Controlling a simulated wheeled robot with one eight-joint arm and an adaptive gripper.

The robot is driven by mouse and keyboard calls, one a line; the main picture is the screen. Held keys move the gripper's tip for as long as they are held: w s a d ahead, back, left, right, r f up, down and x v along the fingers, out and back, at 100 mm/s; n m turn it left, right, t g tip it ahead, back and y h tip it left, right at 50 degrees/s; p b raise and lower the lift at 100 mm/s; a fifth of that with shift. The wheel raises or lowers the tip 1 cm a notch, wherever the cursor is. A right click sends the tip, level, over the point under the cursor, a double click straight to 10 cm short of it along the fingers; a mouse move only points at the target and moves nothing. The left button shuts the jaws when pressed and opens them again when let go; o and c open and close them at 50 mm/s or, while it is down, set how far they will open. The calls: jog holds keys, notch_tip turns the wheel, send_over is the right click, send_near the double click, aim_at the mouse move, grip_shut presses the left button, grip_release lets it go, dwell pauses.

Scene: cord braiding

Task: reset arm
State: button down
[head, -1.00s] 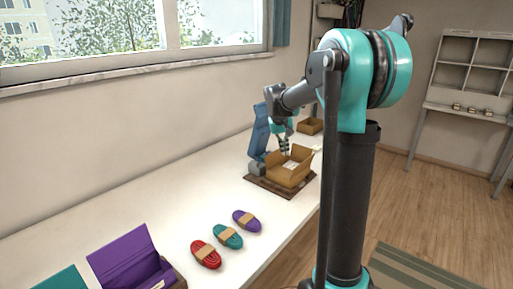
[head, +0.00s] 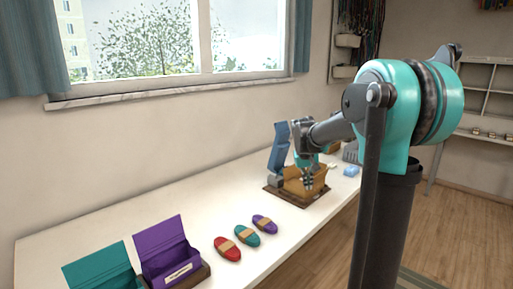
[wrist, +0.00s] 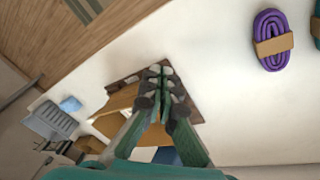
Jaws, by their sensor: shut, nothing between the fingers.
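My gripper (head: 308,181) is shut and empty in front of the open cardboard box (head: 293,183) on the dark brown board (head: 287,198). In the wrist view my gripper (wrist: 165,72) points out over the board and white table, and its fingers hide part of the box (wrist: 120,98). My arm reaches out from the right side of the head view.
A red cord bundle (head: 228,249), a teal one (head: 246,236) and a purple one (head: 264,224) lie in a row on the white table (head: 190,203). Open purple (head: 166,243) and teal (head: 102,268) boxes stand at the front left. A blue item (head: 351,171) lies beyond the box.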

jog(key=s+f, duration=0.5)
jog(key=s, duration=0.4)
jog(key=s+f+t+y, duration=0.1)
jog(key=s+f, duration=0.4)
jog(key=s, duration=0.5)
jog(key=s+f+y, duration=0.1)
jog(key=s+f, duration=0.4)
jog(key=s, duration=0.4)
jog(key=shift+s+a+t, duration=0.3)
jog(key=shift+s+a, duration=0.05)
jog(key=shift+a, duration=0.1)
